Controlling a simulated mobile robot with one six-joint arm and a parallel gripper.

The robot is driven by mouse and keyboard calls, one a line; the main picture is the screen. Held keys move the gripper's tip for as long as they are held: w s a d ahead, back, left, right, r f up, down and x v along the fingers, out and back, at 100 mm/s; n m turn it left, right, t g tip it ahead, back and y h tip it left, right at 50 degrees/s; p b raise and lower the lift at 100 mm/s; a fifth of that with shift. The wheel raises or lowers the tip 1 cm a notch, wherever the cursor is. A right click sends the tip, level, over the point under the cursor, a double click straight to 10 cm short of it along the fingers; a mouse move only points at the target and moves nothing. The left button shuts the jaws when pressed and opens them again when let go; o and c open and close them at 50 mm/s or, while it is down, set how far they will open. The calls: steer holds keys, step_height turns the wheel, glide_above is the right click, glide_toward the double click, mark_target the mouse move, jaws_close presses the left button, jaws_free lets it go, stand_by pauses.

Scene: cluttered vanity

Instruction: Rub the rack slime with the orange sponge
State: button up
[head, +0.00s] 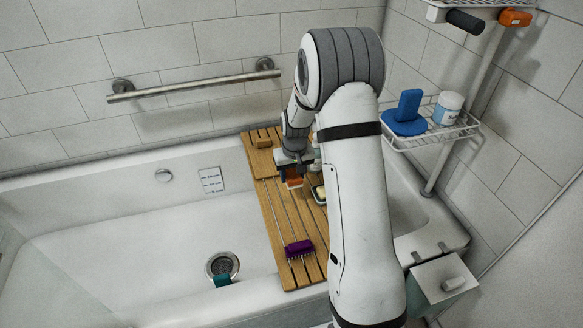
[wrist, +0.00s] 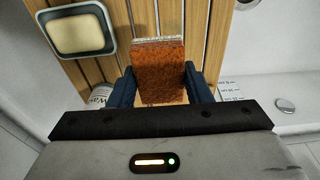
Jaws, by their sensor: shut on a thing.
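My gripper (head: 293,165) is over the far half of the wooden rack (head: 272,208) that lies across the bathtub. It is shut on the orange sponge (head: 293,178). In the wrist view the sponge (wrist: 160,72) sits upright between the two dark blue fingers (wrist: 160,88), with a pale layer along its far edge. Rack slats (wrist: 196,30) show behind and beside it. I cannot tell from these views whether the sponge touches the rack. No slime can be made out on the visible slats; the gripper and arm hide part of the rack.
A soap dish with pale soap (wrist: 78,32) is close beside the sponge. A purple-headed tool (head: 298,248) lies on the rack's near end. A corner shelf holds a blue item (head: 405,115) and a white jar (head: 447,108).

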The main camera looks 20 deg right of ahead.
steer(key=shift+s+r+p, duration=0.15)
steer(key=shift+r+p, duration=0.15)
steer(key=shift+p, duration=0.55)
